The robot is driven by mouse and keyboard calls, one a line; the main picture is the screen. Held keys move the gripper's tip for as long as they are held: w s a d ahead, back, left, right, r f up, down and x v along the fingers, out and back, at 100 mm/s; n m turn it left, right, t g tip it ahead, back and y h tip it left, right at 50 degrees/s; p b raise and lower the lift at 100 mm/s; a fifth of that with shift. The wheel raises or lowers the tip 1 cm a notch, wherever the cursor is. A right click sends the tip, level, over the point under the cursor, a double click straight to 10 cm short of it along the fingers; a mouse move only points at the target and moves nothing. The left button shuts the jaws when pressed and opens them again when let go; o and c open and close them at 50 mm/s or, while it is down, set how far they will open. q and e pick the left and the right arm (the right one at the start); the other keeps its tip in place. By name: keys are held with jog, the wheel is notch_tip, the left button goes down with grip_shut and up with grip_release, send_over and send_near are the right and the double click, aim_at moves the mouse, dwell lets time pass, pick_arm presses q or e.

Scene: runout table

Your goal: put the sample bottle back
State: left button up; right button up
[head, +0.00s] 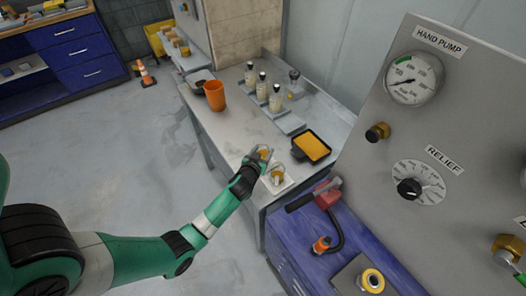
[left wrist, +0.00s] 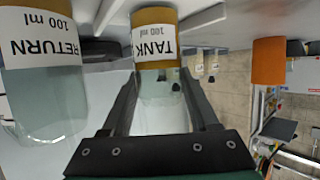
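A sample bottle labelled TANK 100 ml (left wrist: 155,45), with amber liquid, is between the fingers of my left gripper (left wrist: 160,80), which look shut on its sides. The wrist view is upside down. In the head view my left gripper (head: 259,163) is over the near part of the grey table, with this bottle (head: 264,152) at its fingertips. A second bottle, labelled RETURN 100 ml (left wrist: 42,65), stands beside it; in the head view it shows (head: 277,175) on a pale plate (head: 283,187). The TANK bottle's base contact is unclear. My right gripper is not in view.
Several dark-capped bottles (head: 262,87) stand on grey blocks at the table's back. An orange cup (head: 214,96) and a black tray with an amber surface (head: 311,146) are nearby. A gauge panel (head: 450,150) rises at right.

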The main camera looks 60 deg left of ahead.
pick_arm(q)
jog(key=o, duration=0.3)
jog(key=shift+r, duration=0.1)
jog(key=shift+s+d+r, duration=0.15)
jog(key=shift+d+r, duration=0.05)
jog(key=p+v, duration=0.2)
jog(key=v, duration=0.9)
jog(key=shift+s+d+r, duration=0.1)
jog(key=shift+s+d, duration=0.05)
